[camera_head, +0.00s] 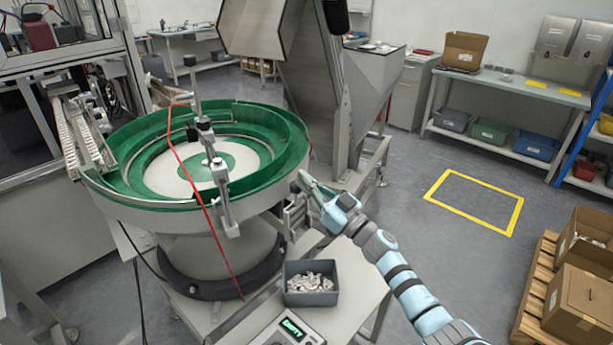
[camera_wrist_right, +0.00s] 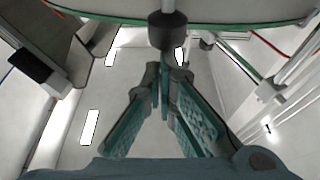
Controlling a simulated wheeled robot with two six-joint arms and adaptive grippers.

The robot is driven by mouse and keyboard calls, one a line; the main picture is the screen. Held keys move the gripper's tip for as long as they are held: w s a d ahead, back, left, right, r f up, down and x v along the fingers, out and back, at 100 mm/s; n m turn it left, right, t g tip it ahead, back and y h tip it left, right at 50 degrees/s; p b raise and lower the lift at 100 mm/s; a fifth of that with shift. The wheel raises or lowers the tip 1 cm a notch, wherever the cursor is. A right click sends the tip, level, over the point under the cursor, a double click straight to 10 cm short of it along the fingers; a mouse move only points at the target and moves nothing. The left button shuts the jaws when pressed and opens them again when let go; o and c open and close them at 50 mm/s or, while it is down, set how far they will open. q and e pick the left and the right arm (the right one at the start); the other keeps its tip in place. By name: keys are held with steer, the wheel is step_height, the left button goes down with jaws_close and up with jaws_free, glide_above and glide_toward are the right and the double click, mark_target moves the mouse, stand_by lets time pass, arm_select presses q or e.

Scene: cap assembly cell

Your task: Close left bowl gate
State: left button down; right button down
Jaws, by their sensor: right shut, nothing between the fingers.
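The green vibratory bowl (camera_head: 262,170) stands on a grey drum in the left half of the head view, with a pale floor inside. My right gripper (camera_head: 303,181) is at the bowl's right outer side, just below the rim. It is shut and empty. In the right wrist view its fingertips (camera_wrist_right: 165,82) come together below a black round knob (camera_wrist_right: 168,32) on a short grey post; contact cannot be told. The bowl's underside (camera_wrist_right: 100,8) crosses the top of that view. I cannot tell which part is the gate or how it stands. My left gripper is not in view.
A grey bin of metal parts (camera_head: 311,284) and a small box with a green display (camera_head: 292,328) sit on the low table below. A red cable (camera_head: 200,205) hangs across the bowl's front. A grey hopper frame (camera_head: 345,100) stands behind.

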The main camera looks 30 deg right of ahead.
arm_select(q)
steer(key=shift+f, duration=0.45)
arm_select(e)
steer(key=shift+s+f, duration=0.15)
steer(key=shift+f, duration=0.45)
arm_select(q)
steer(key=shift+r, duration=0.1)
